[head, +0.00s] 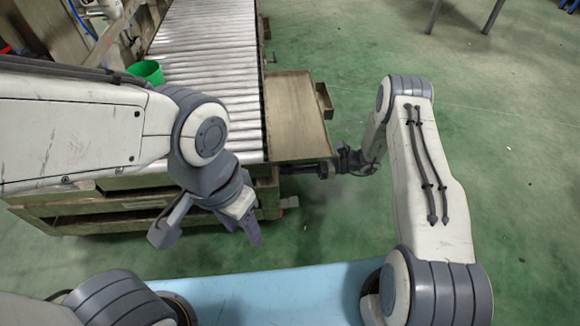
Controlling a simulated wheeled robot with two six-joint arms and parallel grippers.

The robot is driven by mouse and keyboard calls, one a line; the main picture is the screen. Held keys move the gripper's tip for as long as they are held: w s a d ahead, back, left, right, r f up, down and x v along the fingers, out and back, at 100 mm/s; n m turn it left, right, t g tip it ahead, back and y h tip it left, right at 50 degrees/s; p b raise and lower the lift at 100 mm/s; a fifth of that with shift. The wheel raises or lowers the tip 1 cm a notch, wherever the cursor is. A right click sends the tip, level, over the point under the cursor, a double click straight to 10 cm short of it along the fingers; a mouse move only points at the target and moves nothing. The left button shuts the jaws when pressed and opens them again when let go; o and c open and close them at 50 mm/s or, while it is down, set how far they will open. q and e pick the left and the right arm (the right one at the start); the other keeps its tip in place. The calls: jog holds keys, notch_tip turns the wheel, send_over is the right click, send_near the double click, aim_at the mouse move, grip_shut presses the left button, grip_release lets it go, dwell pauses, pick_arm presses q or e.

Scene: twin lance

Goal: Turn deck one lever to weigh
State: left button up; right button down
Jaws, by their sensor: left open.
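A roller conveyor deck (205,50) runs away from me at the upper left, with a flat tan tray (297,115) at its right side. I cannot pick out a lever marked weigh; a small bracket-like part (325,101) sticks out from the tray's right edge. My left gripper (208,232) is open and empty in front of the conveyor's near end, its fingers spread. My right gripper (322,170) is at the tray's near right corner, dark and small. I cannot tell whether it touches the tray or holds anything.
A green cup (147,71) stands at the conveyor's left side. The conveyor's wooden frame (110,210) lies below my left arm. Green floor (520,140) is open to the right, with table legs (492,16) at the top.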

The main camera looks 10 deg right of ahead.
jog(key=shift+w+n, duration=0.1)
jog(key=shift+n, duration=0.2)
jog(key=shift+w+r+n+p, duration=0.1)
jog(key=shift+w+n+p, duration=0.3)
jog(key=shift+n, duration=0.65)
jog(key=shift+w+r+n+p, duration=0.1)
jog(key=shift+n+p, duration=0.5)
jog(key=shift+n, duration=0.4)
jog(key=shift+w+r+n+p, duration=0.15)
jog(key=shift+n+p, duration=0.35)
jog(key=shift+n, duration=0.55)
jog(key=shift+w+f, duration=0.1)
jog(key=c, duration=0.8)
grip_release()
jog(key=shift+c, duration=0.2)
